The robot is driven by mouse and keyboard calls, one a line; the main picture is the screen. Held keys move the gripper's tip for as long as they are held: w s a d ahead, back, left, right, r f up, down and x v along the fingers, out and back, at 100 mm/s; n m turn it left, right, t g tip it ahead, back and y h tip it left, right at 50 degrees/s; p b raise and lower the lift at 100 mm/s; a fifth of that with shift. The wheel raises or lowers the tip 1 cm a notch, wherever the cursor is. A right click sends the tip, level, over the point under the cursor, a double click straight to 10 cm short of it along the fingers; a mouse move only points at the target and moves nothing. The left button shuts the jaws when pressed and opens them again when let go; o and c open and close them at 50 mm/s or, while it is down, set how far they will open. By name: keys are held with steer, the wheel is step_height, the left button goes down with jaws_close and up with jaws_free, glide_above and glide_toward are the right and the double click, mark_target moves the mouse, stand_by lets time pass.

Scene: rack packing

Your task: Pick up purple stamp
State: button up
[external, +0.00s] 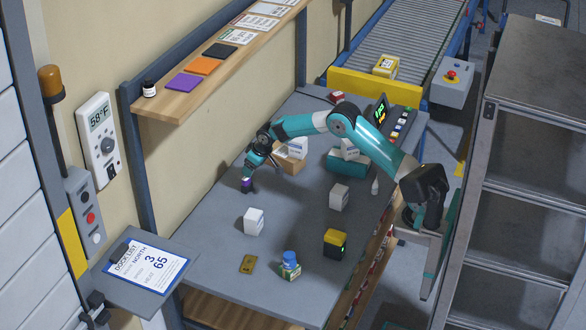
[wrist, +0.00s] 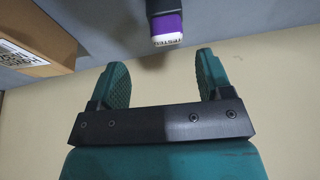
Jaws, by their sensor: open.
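In the wrist view the stamp (wrist: 167,25) shows a black body, a purple band and a pale printed end, just beyond the fingertips. My gripper (external: 250,170) is at the stamp in the external view and partly overlaps it there. In the wrist view my gripper (wrist: 163,75) has its two teal fingers wide apart with nothing between them. I cannot tell any contact with the stamp.
A cardboard box (external: 290,163) stands right of my gripper, and its side (wrist: 35,40) shows in the wrist view. White boxes (external: 253,221) and (external: 339,196), a black-yellow box (external: 334,243) and a blue-capped bottle (external: 290,262) stand nearer. A wooden shelf (external: 180,104) hangs on the wall.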

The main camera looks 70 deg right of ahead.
mark_target(246, 178)
steer(key=shift+w+a+p+x, duration=0.1)
steer(key=shift+a+p+x, duration=0.1)
steer(key=shift+x, duration=0.95)
steer(key=shift+w+a+p+x, duration=0.1)
steer(key=shift+p+x, duration=0.15)
steer(key=shift+x, duration=0.9)
steer(key=shift+a+p+x, duration=0.15)
steer(key=shift+p+x, duration=0.05)
steer(key=shift+x, duration=0.95)
steer(key=c, duration=1)
steer(key=shift+r, duration=0.15)
